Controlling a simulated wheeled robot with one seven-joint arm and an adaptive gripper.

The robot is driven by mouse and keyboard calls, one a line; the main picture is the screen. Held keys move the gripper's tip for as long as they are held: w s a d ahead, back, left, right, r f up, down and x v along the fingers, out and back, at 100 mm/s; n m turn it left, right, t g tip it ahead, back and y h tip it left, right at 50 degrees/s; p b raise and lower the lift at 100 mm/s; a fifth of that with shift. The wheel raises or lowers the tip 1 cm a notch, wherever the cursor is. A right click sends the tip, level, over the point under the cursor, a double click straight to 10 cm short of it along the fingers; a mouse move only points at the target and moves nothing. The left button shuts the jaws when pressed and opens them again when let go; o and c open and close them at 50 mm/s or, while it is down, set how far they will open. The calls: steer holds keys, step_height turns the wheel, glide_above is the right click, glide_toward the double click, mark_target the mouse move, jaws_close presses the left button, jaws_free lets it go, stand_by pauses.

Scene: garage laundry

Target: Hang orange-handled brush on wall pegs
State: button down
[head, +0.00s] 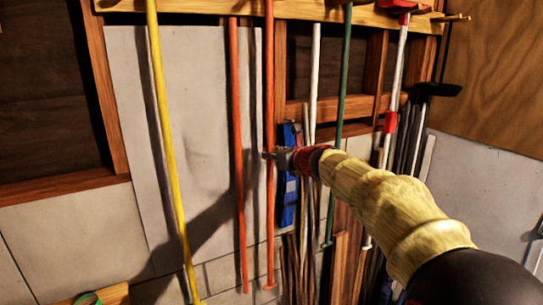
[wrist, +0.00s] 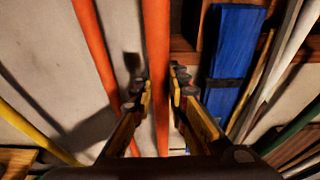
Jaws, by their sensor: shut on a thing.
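My gripper (head: 272,155) is shut on a long orange handle (head: 269,95), which stands nearly upright close to the wall. In the wrist view my gripper's fingertips (wrist: 161,90) sit on both sides of this handle (wrist: 158,40). The handle's top runs out of the head view, so its brush head and any contact with a peg are hidden. Its lower end shows near the floor. A wooden peg rail (head: 200,7) crosses the top of the wall, with pegs (head: 452,17) showing at its right end.
A second orange pole (head: 238,150) stands just left of the held one. A yellow pole (head: 168,150) is farther left. White, green (head: 343,85) and red-and-white (head: 395,85) poles are to the right. A blue object (head: 289,190) is close behind my gripper's right side.

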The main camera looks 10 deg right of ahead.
steer(key=shift+f+b, duration=0.5)
steer(key=c, duration=1.9)
jaws_free()
steer(key=shift+o, duration=1.2)
steer(key=shift+f, duration=0.15)
steer(key=shift+s, duration=0.1)
